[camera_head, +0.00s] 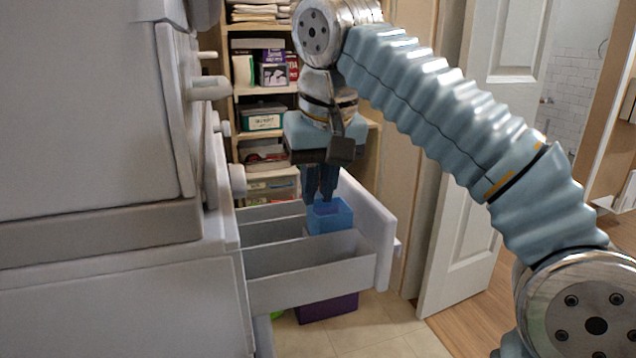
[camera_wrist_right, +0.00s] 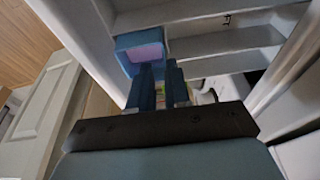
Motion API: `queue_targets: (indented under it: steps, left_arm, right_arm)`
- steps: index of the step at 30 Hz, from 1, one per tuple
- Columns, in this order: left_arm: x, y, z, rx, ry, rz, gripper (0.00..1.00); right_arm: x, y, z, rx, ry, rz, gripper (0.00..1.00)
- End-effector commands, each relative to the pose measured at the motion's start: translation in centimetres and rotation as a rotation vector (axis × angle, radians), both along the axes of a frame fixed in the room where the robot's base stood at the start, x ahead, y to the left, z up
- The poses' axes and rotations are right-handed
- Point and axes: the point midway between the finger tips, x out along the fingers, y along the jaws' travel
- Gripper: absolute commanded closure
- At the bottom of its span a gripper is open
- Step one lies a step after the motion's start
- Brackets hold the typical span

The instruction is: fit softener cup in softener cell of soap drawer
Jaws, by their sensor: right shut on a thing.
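The softener cup (camera_head: 330,222) is a small blue open box with a violet-looking inside. My right gripper (camera_head: 321,197) points down and is shut on it. The cup is at the front end of the pulled-out soap drawer (camera_head: 376,220), close to its front panel. The drawer is pale grey, with long cells split by dividers. I cannot tell whether the cup's base is in a cell or just above it. In the right wrist view the cup (camera_wrist_right: 143,52) shows beyond the fingers (camera_wrist_right: 159,66), beside the drawer's dividers (camera_wrist_right: 228,58). My left gripper is out of view.
The white machine body (camera_head: 95,110) with knobs stands at left. A shelf with towels and boxes (camera_head: 262,122) is behind. A purple box (camera_head: 327,308) is on the tiled floor under the drawer. A white door (camera_head: 490,160) stands open at right.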

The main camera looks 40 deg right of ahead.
Motion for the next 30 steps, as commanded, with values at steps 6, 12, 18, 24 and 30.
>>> queue_targets:
  steps: [6, 12, 18, 24, 30]
  left_arm:
    - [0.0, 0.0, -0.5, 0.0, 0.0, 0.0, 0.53]
    - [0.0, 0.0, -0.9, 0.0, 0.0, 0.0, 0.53]
    - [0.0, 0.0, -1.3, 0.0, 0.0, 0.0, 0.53]
    - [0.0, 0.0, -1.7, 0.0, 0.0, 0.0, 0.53]
    - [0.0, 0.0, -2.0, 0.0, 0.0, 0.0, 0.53]
  right_arm:
    - [0.0, 0.0, -0.7, 0.0, 0.0, 0.0, 1.0]
    - [0.0, 0.0, -1.2, 0.0, 0.001, 0.0, 1.0]
    - [0.0, 0.0, -1.7, 0.0, 0.001, 0.0, 1.0]
    - [0.0, 0.0, -2.2, 0.0, 0.0, 0.0, 1.0]
    - [0.0, 0.0, -2.7, 0.0, 0.0, 0.0, 1.0]
